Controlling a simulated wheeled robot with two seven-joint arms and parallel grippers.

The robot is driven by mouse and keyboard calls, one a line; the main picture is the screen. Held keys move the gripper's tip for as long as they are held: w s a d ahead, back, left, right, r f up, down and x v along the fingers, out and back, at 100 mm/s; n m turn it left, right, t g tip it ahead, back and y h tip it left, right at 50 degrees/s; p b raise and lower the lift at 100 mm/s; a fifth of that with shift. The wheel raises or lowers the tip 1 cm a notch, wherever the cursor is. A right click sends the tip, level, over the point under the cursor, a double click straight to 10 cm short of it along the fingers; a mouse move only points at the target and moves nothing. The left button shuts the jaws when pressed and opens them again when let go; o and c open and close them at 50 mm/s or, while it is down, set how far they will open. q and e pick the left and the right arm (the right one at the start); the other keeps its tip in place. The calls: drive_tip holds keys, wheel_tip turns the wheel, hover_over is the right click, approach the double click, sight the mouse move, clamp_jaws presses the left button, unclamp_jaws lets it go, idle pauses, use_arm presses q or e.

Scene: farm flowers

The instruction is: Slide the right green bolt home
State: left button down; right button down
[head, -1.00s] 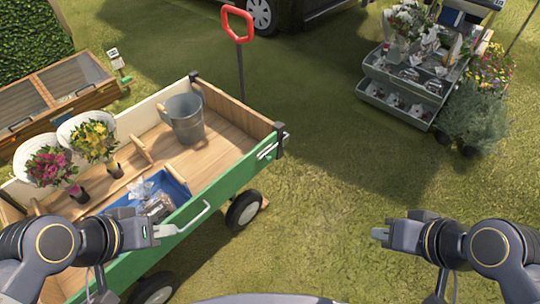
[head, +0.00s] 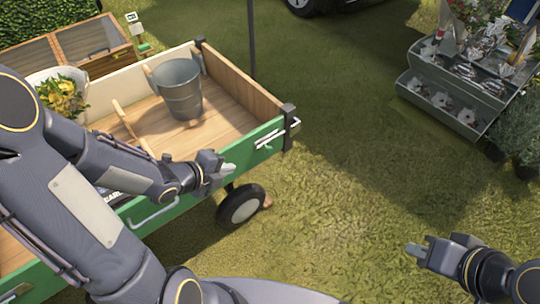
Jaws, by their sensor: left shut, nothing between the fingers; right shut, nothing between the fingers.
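The right bolt (head: 268,141) is a small pale metal bar on the green side board (head: 243,157) of the wagon, near its right corner. A metal catch (head: 294,125) sits on the dark corner post (head: 288,118). I cannot tell whether the bar's end enters the catch. My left gripper (head: 229,170) is shut and empty, in front of the green board, left of and a little below the bolt, apart from it. My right gripper (head: 415,250) is shut and empty over the grass at lower right. My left arm hides the left part of the green board.
A grey bucket (head: 178,92) and yellow flowers (head: 62,97) stand in the wagon. A pale handle (head: 154,217) is on the green board. A wheel (head: 241,205) is below it. A grey flower stand (head: 445,102) is at right. Grass between is clear.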

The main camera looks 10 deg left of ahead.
use_arm(q)
drive_tip(key=shift+d+f, duration=0.1)
drive_tip(key=shift+d, duration=0.05)
drive_tip(key=shift+w, duration=0.1)
drive_tip(key=w+d+r+b+x, duration=0.1)
drive_tip(key=r+b+x, duration=0.1)
drive_tip(key=x, duration=1)
drive_tip(key=shift+w+d+b, duration=0.15)
drive_tip(key=shift+w+b, duration=0.25)
drive_tip(key=shift+b, duration=0.25)
